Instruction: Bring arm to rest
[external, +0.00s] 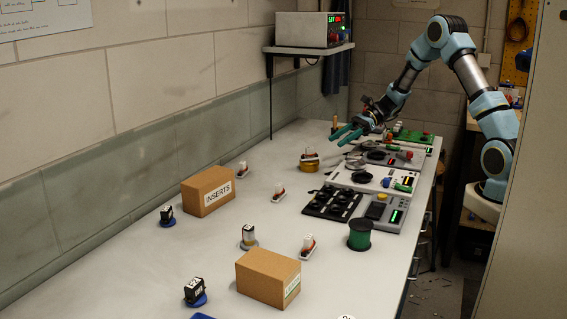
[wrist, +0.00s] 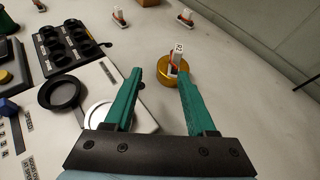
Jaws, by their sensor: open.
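My gripper (external: 348,133) is at the far part of the bench in the external view, held above the surface with my arm bent over from the right. In the wrist view my gripper (wrist: 151,80) has its two green fingers spread apart with nothing between the tips that I can see held. Beyond the fingertips stands a round gold base (wrist: 174,76) with a small white and orange labelled piece (wrist: 176,58) on it. The gold base also shows in the external view (external: 309,166), nearer the camera than the fingers. Whether the fingers are level with it is unclear.
A cardboard box marked INSERTS (external: 206,191) and another box (external: 267,278) stand on the bench (external: 215,243). Devices with dials and a black socket tray (external: 332,203) line the right edge, beside a green spool (external: 360,235). Small labelled pieces are scattered about. A shelf (external: 308,49) holds an instrument.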

